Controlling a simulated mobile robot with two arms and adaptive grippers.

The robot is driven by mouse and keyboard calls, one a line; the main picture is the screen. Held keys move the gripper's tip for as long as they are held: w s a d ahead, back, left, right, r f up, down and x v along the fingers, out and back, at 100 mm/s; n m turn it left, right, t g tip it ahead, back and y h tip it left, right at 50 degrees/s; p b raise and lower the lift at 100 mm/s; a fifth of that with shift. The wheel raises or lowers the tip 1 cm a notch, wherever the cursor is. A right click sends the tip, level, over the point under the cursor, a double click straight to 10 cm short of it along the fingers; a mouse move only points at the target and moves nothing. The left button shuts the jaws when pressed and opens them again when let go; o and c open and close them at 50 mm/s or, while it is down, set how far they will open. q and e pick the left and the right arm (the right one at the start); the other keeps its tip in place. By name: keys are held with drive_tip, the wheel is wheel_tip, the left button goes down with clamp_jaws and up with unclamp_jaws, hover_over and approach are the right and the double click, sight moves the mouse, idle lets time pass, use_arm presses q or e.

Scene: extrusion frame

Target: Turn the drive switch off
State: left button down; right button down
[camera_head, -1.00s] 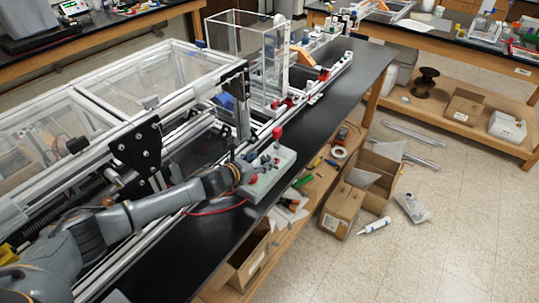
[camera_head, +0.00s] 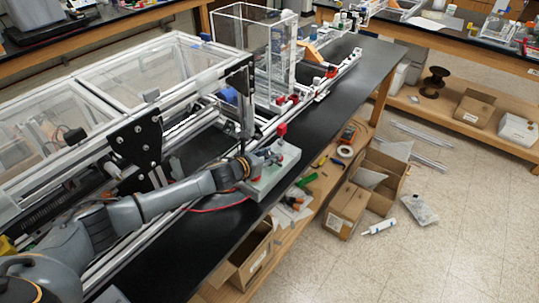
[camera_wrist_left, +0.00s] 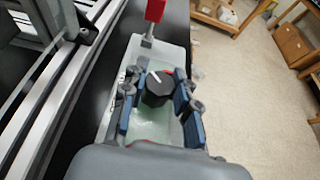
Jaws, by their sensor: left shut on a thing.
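The drive switch is a black round knob (camera_wrist_left: 157,90) with a white pointer line, on a pale grey-green control box (camera_head: 262,187) at the black bench's edge. In the left wrist view, the pointer line slants toward the upper left. My left gripper (camera_head: 265,158) is over the box in the head view. In the left wrist view, its blue-padded fingers (camera_wrist_left: 158,103) stand on both sides of the knob and are shut on it. A red-topped lever (camera_wrist_left: 154,11) on a metal stem rises at the box's far end. My right gripper is not in view.
An aluminium extrusion frame with clear panels (camera_head: 175,65) stands left of the box. A red cable (camera_head: 218,207) runs from the box along the bench. Open cardboard boxes (camera_head: 345,207) are below on the right. The bench top (camera_head: 335,105) beyond the box is mostly clear.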

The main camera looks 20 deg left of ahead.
use_arm(q)
drive_tip(key=shift+d+f+n+y, duration=0.1)
drive_tip(key=shift+n+y, duration=0.2)
drive_tip(key=shift+n+t+y, duration=0.3)
drive_tip(key=shift+n+y, duration=0.6)
drive_tip(key=shift+y, duration=0.2)
drive_tip(key=n+y, duration=0.5)
drive_tip(key=y, duration=0.1)
drive_tip(key=shift+d+p, duration=0.1)
drive_tip(key=shift+p, duration=0.3)
drive_tip(key=shift+n+g+y, duration=0.8)
drive_tip(key=shift+n+y, duration=0.2)
drive_tip(key=shift+n, duration=0.1)
drive_tip(key=shift+n+g+y+b, duration=0.5)
drive_tip(key=shift+n+y, duration=0.4)
drive_tip(key=shift+f+n+g+y+b, duration=0.1)
drive_tip(key=shift+n+g+y+b, duration=0.2)
drive_tip(key=shift+n+y, duration=0.1)
drive_tip(key=n+g+y+b, duration=0.3)
drive_tip(key=n+g+b, duration=0.1)
drive_tip(key=b, duration=0.3)
drive_tip(key=shift+f+n+g+y, duration=0.1)
drive_tip(key=shift+n+g+y, duration=0.2)
drive_tip(key=shift+n, duration=0.2)
drive_tip(key=shift+r+n+g+b, duration=0.2)
drive_tip(key=shift+n+g+b, duration=0.35)
drive_tip(key=shift+b, duration=0.25)
